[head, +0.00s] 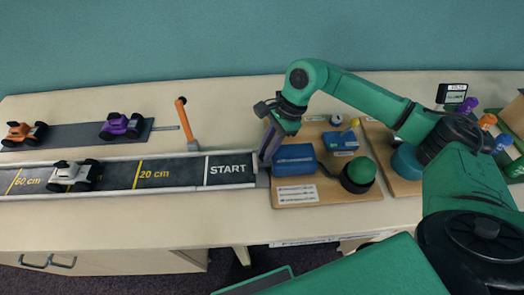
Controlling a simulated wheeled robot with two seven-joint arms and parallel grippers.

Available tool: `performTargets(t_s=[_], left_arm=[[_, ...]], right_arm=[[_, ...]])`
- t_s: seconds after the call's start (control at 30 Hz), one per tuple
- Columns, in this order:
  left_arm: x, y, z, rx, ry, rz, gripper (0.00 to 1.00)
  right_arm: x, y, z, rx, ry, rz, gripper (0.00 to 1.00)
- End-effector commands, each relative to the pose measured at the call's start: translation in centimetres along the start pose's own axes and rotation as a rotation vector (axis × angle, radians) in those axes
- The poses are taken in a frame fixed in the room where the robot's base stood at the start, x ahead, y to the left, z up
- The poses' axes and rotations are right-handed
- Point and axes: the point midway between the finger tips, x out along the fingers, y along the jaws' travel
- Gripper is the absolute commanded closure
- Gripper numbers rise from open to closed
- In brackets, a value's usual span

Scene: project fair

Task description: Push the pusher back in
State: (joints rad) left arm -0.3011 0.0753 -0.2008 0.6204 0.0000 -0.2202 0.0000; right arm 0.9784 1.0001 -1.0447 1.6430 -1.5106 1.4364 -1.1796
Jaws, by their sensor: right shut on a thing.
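The track (190,174) runs across the left of the table, with "START" at its right end and yellow distance lines. My right gripper (268,152) reaches down at this right end, beside the START area. It is shut on the pusher, a small part at the track end (262,179) that the fingers largely hide. How far the pusher stands out cannot be told. A white car (74,175) stands on the track between the 60 cm and 20 cm marks. My left gripper is not in view.
An orange-topped lever (187,124) stands upright behind the track. An orange car (24,132) and a purple car (121,125) sit on a dark strip behind. Right of the gripper is a wooden board (325,190) with a blue box (294,158) and green dome (358,174).

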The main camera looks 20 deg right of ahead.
Motion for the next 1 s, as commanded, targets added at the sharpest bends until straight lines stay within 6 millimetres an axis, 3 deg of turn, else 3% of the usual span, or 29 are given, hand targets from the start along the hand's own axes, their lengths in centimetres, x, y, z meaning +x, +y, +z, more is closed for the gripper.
performTargets(t_s=[0.17,0.2,0.27,0.67,0.77,1.0], left_arm=[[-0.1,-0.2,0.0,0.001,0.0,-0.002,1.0],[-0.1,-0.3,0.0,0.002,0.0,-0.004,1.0],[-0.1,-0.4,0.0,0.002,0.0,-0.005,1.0],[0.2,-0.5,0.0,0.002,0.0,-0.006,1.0],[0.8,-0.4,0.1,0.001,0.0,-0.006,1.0],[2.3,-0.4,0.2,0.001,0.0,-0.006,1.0]], right_arm=[[0.0,0.1,-0.3,0.005,0.01,0.005,1.0],[0.1,0.1,-0.3,0.005,0.01,0.006,0.67],[0.1,0.1,-0.3,0.005,0.009,0.007,0.46],[-0.5,0.1,-0.3,0.004,0.009,0.006,0.46],[-2.2,0.0,-0.4,0.003,0.008,0.003,0.46],[-9.4,0.0,-0.4,0.004,0.007,0.001,0.46]])
